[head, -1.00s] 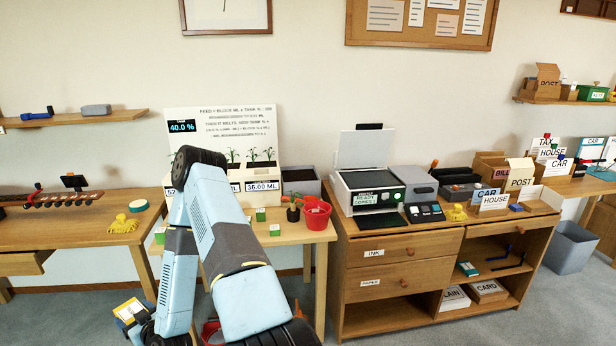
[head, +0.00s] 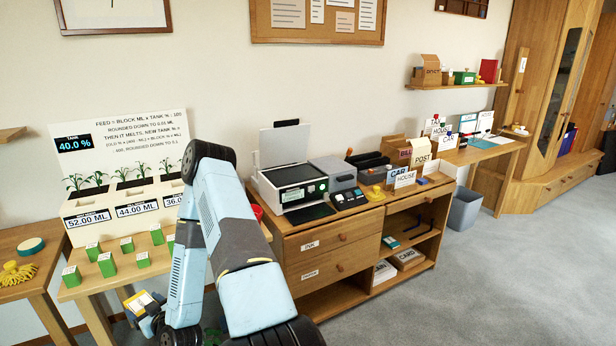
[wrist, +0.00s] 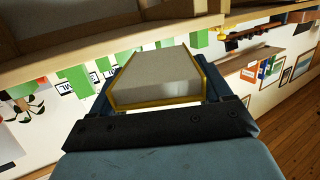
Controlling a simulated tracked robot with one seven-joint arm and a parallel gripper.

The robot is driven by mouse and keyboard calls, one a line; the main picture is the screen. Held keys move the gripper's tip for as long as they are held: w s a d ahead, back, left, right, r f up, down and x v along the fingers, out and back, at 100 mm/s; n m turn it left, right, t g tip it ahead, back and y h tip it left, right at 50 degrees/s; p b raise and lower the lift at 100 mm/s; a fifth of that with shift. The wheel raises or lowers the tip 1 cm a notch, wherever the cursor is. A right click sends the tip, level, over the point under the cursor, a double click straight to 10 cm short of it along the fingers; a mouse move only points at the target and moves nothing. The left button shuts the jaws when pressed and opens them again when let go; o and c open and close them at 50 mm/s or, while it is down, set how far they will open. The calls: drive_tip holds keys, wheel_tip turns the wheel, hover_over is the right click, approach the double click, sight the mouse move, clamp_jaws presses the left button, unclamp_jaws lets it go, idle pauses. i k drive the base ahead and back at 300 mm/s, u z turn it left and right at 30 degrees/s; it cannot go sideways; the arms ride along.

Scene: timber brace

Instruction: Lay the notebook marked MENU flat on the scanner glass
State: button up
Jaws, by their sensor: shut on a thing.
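The scanner (head: 292,188) stands on the wooden cabinet at the middle of the head view. Its pale lid (head: 286,143) is raised and nothing is seen lying on its glass. My gripper (wrist: 160,84) is shut on a yellow-edged block with pale pages, which looks like a notebook (wrist: 158,76). In the head view the notebook (head: 140,302) is low at the lower left, beside my arm, well below and left of the scanner. No MENU marking shows, so I cannot tell which notebook it is. The fingertips are partly hidden behind it.
A plant table (head: 100,285) with green boxes stands close to my arm on the left. The cabinet (head: 345,262) has a control panel, signs and boxes right of the scanner. A grey bin (head: 465,208) stands beyond. Carpet is clear at the right.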

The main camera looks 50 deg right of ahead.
sight(291, 178)
drive_tip(key=u, duration=1.5)
drive_tip(key=i, duration=0.15)
drive_tip(key=z, duration=2.5)
